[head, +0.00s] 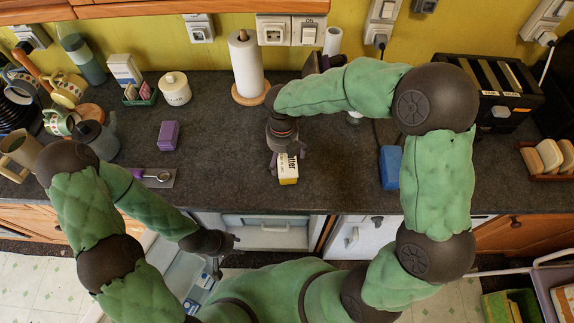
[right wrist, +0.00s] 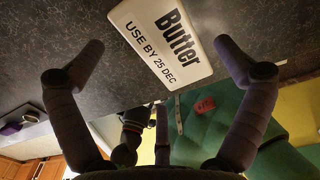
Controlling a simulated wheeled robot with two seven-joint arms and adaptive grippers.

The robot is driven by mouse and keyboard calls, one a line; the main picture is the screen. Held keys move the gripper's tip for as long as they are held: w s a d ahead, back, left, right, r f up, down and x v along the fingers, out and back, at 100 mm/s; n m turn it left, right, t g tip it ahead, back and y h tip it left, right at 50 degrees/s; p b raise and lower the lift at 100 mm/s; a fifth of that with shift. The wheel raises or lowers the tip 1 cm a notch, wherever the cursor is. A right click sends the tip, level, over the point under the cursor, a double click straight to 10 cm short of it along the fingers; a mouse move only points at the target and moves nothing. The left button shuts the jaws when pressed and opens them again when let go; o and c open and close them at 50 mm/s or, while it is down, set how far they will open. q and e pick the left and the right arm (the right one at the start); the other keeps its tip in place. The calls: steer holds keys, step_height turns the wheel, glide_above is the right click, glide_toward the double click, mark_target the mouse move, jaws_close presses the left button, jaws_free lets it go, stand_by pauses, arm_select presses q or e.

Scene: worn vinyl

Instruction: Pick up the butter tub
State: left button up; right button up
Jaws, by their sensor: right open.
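The butter tub (head: 289,170) is white and yellow with dark lettering and sits on the dark worktop near its front edge. In the right wrist view the butter tub (right wrist: 165,40) shows its label, "Butter, use by 25 Dec". My right gripper (head: 287,161) is above the tub, pointing down, and partly hides it. In the right wrist view my right gripper (right wrist: 160,55) is open, its fingers apart on either side of the tub with visible gaps. My left gripper (head: 225,250) is low in front of the worktop, by an open drawer; its jaw opening is unclear.
A blue block (head: 390,167) lies right of the tub and a purple box (head: 168,135) lies left. A paper towel roll (head: 246,65) stands behind. A purple-handled utensil (head: 155,176) lies near the front edge. A black toaster (head: 495,85) is at the back right.

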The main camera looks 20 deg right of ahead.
mark_target(283, 161)
steer(key=f, duration=0.1)
steer(key=f+b, duration=0.1)
steer(key=f, duration=0.3)
steer(key=shift+w, duration=0.25)
steer(key=shift+c, duration=0.3)
steer(key=c, duration=1.2)
